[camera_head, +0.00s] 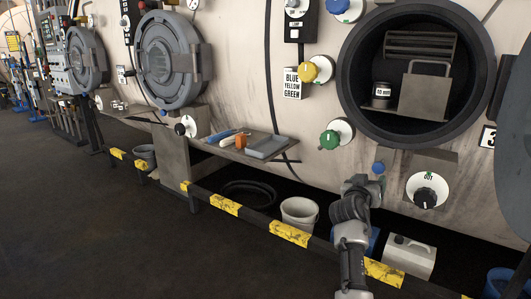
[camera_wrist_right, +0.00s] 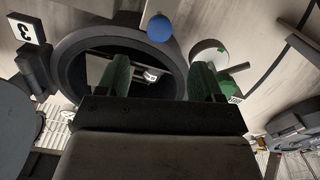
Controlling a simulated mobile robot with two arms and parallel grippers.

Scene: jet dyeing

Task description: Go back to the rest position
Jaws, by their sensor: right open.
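My right gripper (camera_head: 368,183) is in front of the machine's lower wall, below the open round port (camera_head: 352,100) and left of the OUT dial (camera_head: 427,191). A small blue knob (camera_head: 378,167) shows just above it. In the right wrist view the two green-tinted fingers of my right gripper (camera_wrist_right: 160,78) are spread apart with nothing between them. The port rim (camera_wrist_right: 180,58), the blue knob (camera_wrist_right: 160,28) and the green knob (camera_wrist_right: 209,52) show beyond them. My left gripper is not in view.
A small shelf (camera_head: 228,148) with tools juts out on the left. A black-yellow rail (camera_head: 290,234) runs low along the machine. A white bucket (camera_head: 299,213) and a pale canister (camera_head: 408,257) stand behind it. The dark floor (camera_head: 100,240) at left is clear.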

